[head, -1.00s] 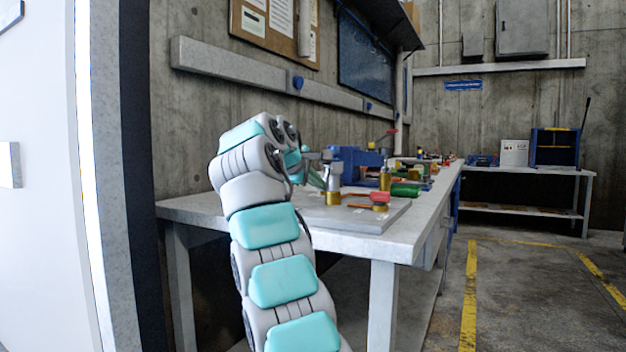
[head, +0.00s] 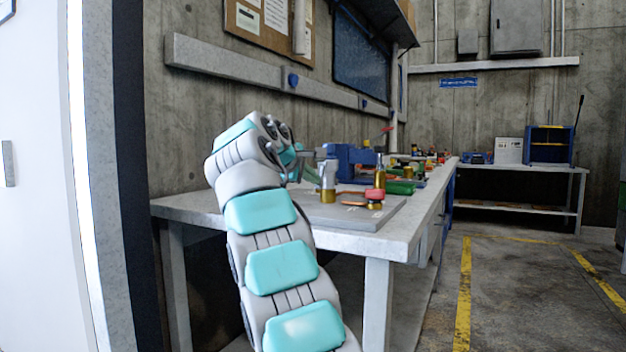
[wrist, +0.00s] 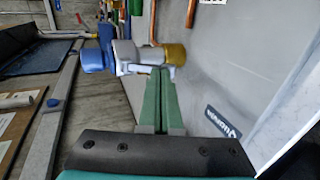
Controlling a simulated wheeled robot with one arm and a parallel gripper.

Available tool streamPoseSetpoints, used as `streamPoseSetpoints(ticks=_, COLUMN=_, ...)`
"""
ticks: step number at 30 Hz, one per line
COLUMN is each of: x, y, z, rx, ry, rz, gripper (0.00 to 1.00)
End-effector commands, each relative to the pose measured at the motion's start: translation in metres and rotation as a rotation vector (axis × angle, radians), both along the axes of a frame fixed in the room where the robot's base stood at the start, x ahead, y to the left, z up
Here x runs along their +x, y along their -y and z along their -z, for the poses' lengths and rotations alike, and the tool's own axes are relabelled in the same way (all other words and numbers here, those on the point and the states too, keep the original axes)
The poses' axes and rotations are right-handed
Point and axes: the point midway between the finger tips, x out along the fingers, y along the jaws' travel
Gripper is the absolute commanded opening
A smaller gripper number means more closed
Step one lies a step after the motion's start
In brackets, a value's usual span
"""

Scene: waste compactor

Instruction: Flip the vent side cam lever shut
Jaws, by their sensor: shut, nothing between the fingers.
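A grey upright fitting with a gold base (head: 328,182) stands on a grey plate on the bench. In the wrist view the same fitting seems to lie across the top middle, with its gold end (wrist: 172,54) at right and a blue part (wrist: 93,60) at left. My gripper (wrist: 160,70) is shut and empty; its green fingertips are at the fitting's grey body, contact unclear. In the head view my arm partly hides the gripper (head: 304,168). Copper-coloured bars (wrist: 191,14) show beyond the fitting. I cannot tell which part is the vent side cam lever.
A red-topped gold piece (head: 375,197) and a taller gold cylinder (head: 380,175) stand right of the fitting. A blue vise-like block (head: 350,156) is behind. The grey plate (head: 350,217) has bare room at its front. The wall rail (head: 225,60) runs above.

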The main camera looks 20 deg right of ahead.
Motion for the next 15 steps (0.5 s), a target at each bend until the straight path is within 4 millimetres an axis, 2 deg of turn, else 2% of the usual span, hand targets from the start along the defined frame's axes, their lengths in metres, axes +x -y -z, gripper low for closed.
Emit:
streamPoseSetpoints(ticks=11, x=-0.002, y=0.001, z=0.004, rx=-0.033, ry=0.027, rz=-0.002, gripper=0.00)
streamPoseSetpoints(ticks=15, x=-0.003, y=0.004, z=0.011, rx=-0.046, ry=0.038, rz=0.000, gripper=0.00)
